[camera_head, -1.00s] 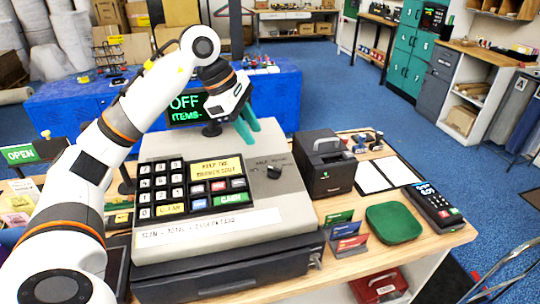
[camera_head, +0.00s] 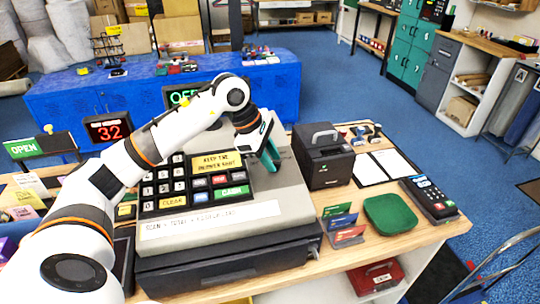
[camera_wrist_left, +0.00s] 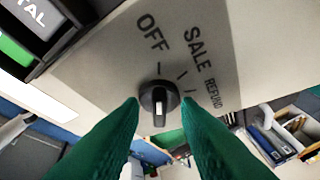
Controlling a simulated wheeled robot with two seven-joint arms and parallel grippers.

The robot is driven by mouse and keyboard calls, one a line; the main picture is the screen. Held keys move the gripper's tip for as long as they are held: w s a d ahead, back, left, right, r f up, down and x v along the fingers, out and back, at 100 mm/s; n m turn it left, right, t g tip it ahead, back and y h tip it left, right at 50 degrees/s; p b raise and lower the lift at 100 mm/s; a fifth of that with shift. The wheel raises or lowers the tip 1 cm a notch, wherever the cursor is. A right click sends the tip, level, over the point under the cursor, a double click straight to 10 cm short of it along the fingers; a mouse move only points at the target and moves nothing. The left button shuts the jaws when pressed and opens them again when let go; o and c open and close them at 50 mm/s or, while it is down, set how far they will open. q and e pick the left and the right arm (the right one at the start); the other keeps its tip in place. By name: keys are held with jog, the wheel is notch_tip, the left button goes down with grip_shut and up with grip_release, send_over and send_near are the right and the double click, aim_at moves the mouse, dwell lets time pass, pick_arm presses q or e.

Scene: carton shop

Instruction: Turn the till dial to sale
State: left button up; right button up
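The till (camera_head: 292,196) stands on the wooden counter. Its dial (camera_wrist_left: 159,98) is a round black knob with a white mark, seen in the left wrist view below the printed words OFF (camera_wrist_left: 152,33), SALE (camera_wrist_left: 194,47) and REFUND (camera_wrist_left: 212,92). The dial's white mark looks in line with the OFF tick. My left gripper (camera_head: 268,154) is over the till's right side, and its green fingers hide the dial in the head view. In the left wrist view the gripper (camera_wrist_left: 160,106) is open, one fingertip on each side of the knob; contact is unclear. My right gripper is out of view.
A black printer (camera_head: 323,158) stands right of the till. Card holders (camera_head: 342,226), a green tray (camera_head: 391,213) and a card terminal (camera_head: 430,198) lie along the counter's right. A display (camera_head: 180,96) behind the till is partly hidden by my arm.

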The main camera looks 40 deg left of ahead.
pick_arm(q)
jog(key=c, duration=0.5)
jog(key=shift+r, duration=0.1)
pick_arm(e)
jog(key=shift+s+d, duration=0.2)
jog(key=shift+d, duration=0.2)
pick_arm(q)
jog(key=m, duration=0.1)
jog(key=m+g, duration=0.1)
jog(key=m, duration=0.1)
jog(key=m+g, duration=0.1)
jog(key=shift+w+r+m+b, duration=0.1)
jog(key=shift+w+m+b, duration=0.2)
jog(key=shift+m, duration=0.1)
jog(key=shift+w+m+g, duration=0.1)
jog(key=shift+m+g, duration=0.8)
jog(key=shift+m, duration=0.5)
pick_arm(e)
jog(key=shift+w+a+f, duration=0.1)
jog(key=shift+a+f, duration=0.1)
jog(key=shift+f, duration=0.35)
pick_arm(q)
jog(key=o, duration=0.6)
jog(key=shift+d, duration=0.1)
